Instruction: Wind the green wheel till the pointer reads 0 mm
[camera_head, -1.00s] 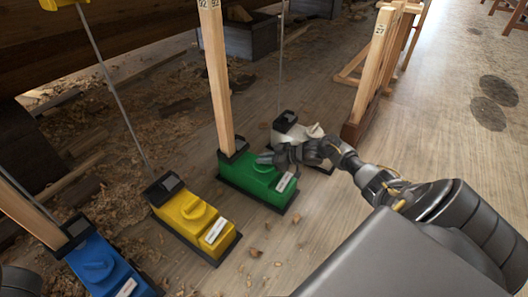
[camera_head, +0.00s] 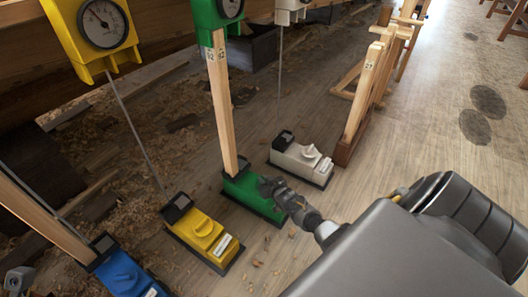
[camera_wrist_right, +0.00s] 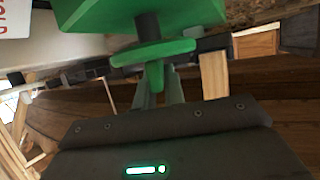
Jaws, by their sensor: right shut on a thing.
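The green base unit (camera_head: 245,190) stands on the floor with a wooden post rising from it. The green gauge (camera_head: 209,15) at the post's top is cut off by the upper edge, so its pointer reading cannot be told. My right gripper (camera_head: 270,187) reaches the green unit from the right and covers its wheel in the head view. In the right wrist view the green wheel (camera_wrist_right: 152,53) is a disc on a dark shaft, with my right gripper (camera_wrist_right: 158,85) shut on it. A grey part of my left arm shows at the lower left; its jaws cannot be made out.
A yellow unit (camera_head: 203,235) and a blue unit (camera_head: 122,275) stand left of the green one, a white unit (camera_head: 302,160) behind it. A yellow gauge (camera_head: 95,30) hangs upper left. A wooden trestle (camera_head: 360,100) stands behind right.

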